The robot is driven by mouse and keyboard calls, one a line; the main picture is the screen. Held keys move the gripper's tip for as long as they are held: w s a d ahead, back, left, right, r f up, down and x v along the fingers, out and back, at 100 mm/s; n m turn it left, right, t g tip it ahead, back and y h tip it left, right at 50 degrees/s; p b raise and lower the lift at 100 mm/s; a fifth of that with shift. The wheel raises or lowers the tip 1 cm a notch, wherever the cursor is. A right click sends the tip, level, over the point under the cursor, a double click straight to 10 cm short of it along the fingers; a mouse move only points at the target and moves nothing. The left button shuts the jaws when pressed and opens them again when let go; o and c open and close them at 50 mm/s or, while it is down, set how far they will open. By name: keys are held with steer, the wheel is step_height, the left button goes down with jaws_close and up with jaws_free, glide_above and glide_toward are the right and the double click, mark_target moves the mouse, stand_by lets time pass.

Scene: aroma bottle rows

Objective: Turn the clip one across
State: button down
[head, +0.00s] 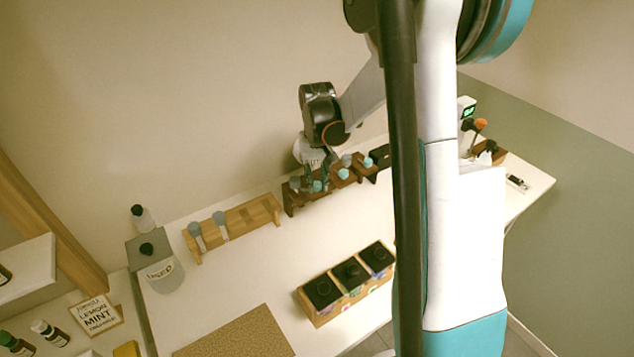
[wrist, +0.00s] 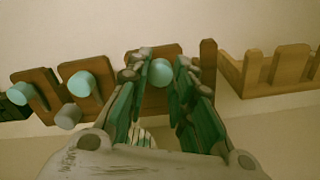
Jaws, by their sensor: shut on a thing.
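My gripper (wrist: 160,70) is shut on a teal round-ended piece (wrist: 160,73), with its fingers on either side of it. In the head view my gripper (head: 314,184) is at the left end of a dark wooden rack (head: 292,208) near the wall. In the wrist view the held piece is in front of an upright wooden board. More boards to the left carry a teal knob (wrist: 82,84) and another teal knob (wrist: 22,94). A grey knob (wrist: 68,116) sticks out below them. I cannot tell which piece is the clip; the held piece's lower part is hidden.
A lighter wooden rack (head: 245,227) with two grey-headed pieces stands left of the dark rack. A box with several black-lidded compartments (head: 322,318) stands at the front. The mid-table is clear.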

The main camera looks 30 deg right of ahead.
mark_target(317, 183)
steer(key=n+b, duration=0.1)
steer(key=n, duration=0.2)
steer(key=shift+n, duration=2.1)
steer(key=shift+b, duration=0.3)
steer(key=c, duration=1.4)
jaws_free()
step_height(317, 183, up, 12)
